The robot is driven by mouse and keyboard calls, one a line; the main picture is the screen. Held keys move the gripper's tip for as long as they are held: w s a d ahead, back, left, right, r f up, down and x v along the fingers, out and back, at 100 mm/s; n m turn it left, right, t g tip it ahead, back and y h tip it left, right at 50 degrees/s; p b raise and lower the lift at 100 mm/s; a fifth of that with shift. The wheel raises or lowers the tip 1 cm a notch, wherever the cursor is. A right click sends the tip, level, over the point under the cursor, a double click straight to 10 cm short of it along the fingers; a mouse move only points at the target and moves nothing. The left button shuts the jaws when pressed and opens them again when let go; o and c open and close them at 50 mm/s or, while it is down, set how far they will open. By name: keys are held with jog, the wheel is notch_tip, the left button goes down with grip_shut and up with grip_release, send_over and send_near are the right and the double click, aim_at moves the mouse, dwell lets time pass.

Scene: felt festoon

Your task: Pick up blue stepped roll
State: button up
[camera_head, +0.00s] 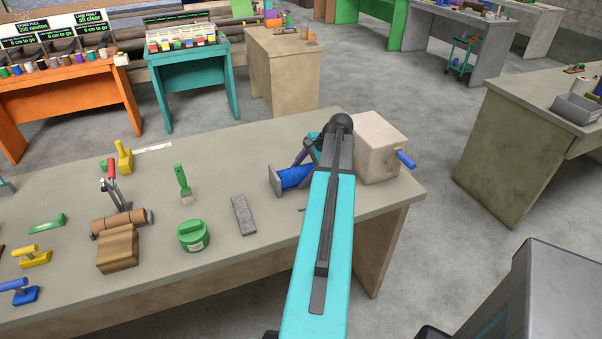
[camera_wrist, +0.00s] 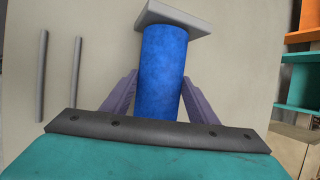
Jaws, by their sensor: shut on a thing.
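The blue stepped roll (camera_wrist: 164,72) is a blue cylinder with a grey square plate (camera_wrist: 173,19) at its far end, seen in the wrist view. My gripper (camera_wrist: 155,90) has its two purple-grey fingers on either side of the blue cylinder, shut on it. In the head view the roll (camera_head: 293,177) lies on its side near the right end of the grey-beige table, with its grey plate toward the left. My gripper (camera_head: 305,160) is partly hidden there behind my turquoise arm. The near end of the roll is hidden in the wrist view.
A beige box with a blue handle (camera_head: 377,148) stands right of my gripper. Left on the table (camera_head: 330,125) are a grey bar (camera_head: 243,214), a green tub (camera_head: 193,235) and a green brush (camera_head: 183,184). Two thin grey rods (camera_wrist: 76,75) lie left of the roll.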

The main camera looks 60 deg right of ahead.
jog(key=s+d+r+b, duration=0.3)
jog(key=s+r, duration=0.4)
jog(key=s, duration=0.6)
jog(key=shift+r, duration=0.4)
jog(key=shift+d, duration=0.1)
